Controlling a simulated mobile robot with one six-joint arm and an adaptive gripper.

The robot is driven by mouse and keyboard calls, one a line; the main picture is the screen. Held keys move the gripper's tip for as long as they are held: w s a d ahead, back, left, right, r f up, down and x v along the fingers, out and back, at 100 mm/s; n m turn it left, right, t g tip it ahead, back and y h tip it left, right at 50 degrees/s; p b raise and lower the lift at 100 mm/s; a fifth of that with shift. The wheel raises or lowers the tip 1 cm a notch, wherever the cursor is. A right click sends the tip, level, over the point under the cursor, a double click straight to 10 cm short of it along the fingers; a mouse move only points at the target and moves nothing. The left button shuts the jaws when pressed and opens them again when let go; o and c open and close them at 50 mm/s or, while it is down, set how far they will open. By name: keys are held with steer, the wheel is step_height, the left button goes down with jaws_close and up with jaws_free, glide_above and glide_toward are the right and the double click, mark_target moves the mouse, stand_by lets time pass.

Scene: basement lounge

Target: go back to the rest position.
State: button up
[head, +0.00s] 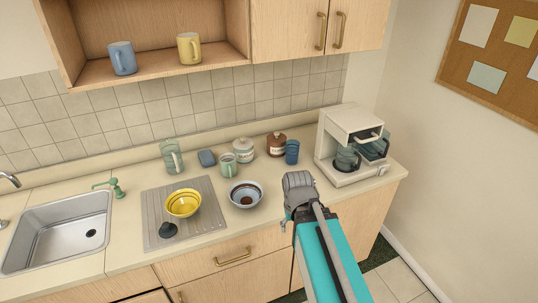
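My arm, teal and grey, reaches up from the bottom right in the head view. Its grey end, my gripper (298,182), is over the front part of the counter (270,220), between a blue-white bowl (246,194) on its left and the coffee machine (352,145) on its right. The fingers are not clearly seen from this side, so I cannot tell whether they are open or shut. I see nothing held.
A drying mat (155,205) holds a yellow bowl (183,203) and a dark object (168,230). The sink (60,232) is left. Mugs sit on the shelf (150,72) above.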

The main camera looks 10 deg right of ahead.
steer(key=shift+f+b, duration=0.75)
steer(key=shift+f, duration=0.3)
stand_by(0.4)
